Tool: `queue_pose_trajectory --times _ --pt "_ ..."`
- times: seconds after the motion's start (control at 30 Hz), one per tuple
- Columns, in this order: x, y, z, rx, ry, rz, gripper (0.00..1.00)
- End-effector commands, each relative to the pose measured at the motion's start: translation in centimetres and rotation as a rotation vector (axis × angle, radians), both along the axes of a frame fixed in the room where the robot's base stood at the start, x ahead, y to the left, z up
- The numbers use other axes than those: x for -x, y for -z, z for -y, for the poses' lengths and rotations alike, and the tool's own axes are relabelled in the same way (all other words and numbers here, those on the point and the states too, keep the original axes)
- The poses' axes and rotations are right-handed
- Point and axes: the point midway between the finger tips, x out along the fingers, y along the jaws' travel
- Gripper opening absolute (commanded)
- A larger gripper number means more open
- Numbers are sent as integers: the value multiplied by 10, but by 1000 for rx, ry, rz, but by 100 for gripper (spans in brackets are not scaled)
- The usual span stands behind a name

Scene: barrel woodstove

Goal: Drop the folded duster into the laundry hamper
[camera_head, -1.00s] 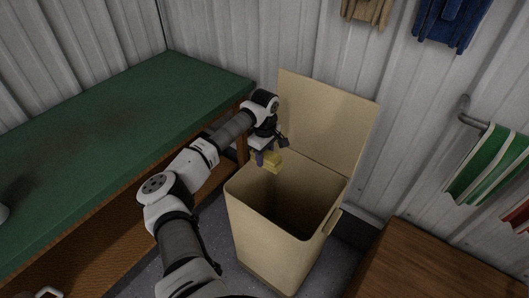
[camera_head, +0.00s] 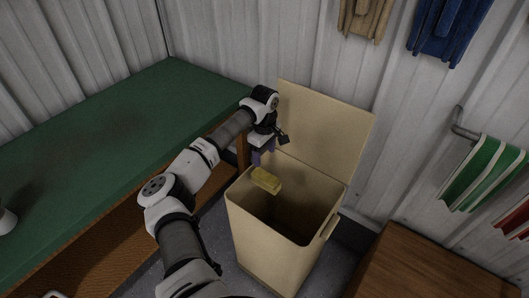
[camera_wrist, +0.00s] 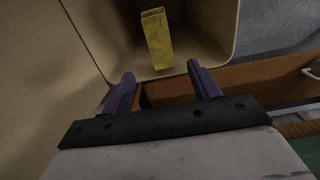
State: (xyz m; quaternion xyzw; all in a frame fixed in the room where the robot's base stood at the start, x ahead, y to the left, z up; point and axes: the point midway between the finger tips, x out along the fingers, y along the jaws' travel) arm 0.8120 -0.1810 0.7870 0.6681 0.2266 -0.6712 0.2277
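The folded duster (camera_head: 266,180) is a small yellow block below my gripper, at the back-left part of the hamper's opening. In the wrist view the duster (camera_wrist: 157,40) shows beyond the fingertips, apart from both fingers. The laundry hamper (camera_head: 265,236) is a tall beige bin with its lid (camera_head: 324,125) raised against the wall. My gripper (camera_head: 262,155) is above the hamper's back-left rim. Its two purple fingers are spread with nothing between them in the wrist view (camera_wrist: 164,88).
A green-topped bench (camera_head: 110,120) stands left of the hamper, under my arm. A brown wooden surface (camera_head: 425,265) is at the lower right. A rail with a green striped cloth (camera_head: 483,172) and hanging blue and tan cloths are on the wall.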

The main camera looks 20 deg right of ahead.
Motion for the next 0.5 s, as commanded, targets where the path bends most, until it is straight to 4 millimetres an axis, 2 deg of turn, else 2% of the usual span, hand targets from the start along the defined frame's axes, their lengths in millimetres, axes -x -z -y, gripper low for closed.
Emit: queue_pose_trajectory --times 0.33,0.5 --pt "0 -2 0 0 0 1 66" --pt "-1 -21 -1 -1 1 4 66"
